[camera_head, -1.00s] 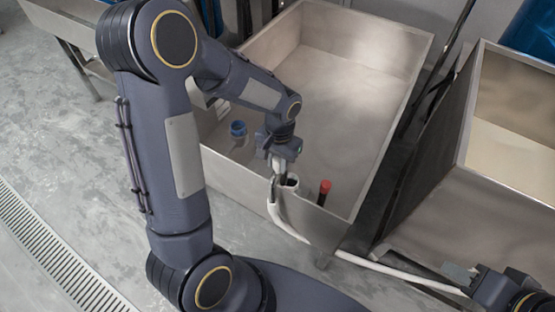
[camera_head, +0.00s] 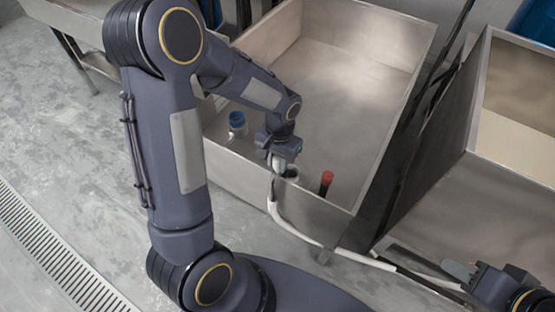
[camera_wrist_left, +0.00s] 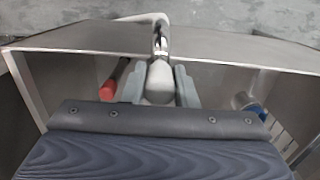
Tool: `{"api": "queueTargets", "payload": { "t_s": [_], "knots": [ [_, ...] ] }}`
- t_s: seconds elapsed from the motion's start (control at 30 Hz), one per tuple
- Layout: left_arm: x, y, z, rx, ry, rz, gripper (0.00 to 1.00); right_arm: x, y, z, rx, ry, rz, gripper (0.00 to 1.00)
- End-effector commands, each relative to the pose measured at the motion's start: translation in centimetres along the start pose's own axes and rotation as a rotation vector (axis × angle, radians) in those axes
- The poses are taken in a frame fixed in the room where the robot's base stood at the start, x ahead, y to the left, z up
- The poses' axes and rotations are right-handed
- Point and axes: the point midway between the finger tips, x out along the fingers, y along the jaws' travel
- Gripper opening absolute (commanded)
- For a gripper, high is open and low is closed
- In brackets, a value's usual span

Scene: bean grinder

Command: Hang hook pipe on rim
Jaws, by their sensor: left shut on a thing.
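The light grey hook pipe (camera_head: 272,190) bends over the front rim (camera_head: 315,204) of the left metal basin. Its outer part hangs outside the wall and runs on as a pale hose to the right. My left gripper (camera_head: 277,163) is just inside that rim, shut on the pipe's inner end. In the left wrist view the pipe (camera_wrist_left: 159,84) sits between the two fingers (camera_wrist_left: 160,90) and crosses the rim. Whether it rests on the rim is unclear. My right gripper (camera_head: 458,271) is at the lower right beside the hose; its jaw opening cannot be made out.
A blue-capped container (camera_head: 237,122) is by the left wall. A second basin (camera_head: 500,175) stands at right.

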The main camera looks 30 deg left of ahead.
Motion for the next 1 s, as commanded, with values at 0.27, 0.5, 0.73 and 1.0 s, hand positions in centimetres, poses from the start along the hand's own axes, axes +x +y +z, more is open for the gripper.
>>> {"api": "queueTargets", "payload": {
  "t_s": [0.27,0.5,0.73,1.0],
  "knots": [
    [0.0,0.0,0.0,0.0,0.001,0.0,0.49,0.0,0.0,0.0,0.0,0.0,0.0,0.36],
    [0.0,0.0,0.0,0.0,-0.001,0.0,0.51,0.0,0.0,0.0,0.0,0.0,0.0,0.36],
    [-2.2,0.0,-0.1,-0.001,0.005,0.0,0.51,-0.6,-0.2,-0.3,0.0,0.0,0.0,0.36],
    [-6.7,0.0,-0.1,-0.001,0.004,0.0,0.51,-1.4,-0.6,-0.7,0.0,0.0,0.0,0.36]
  ]
}}
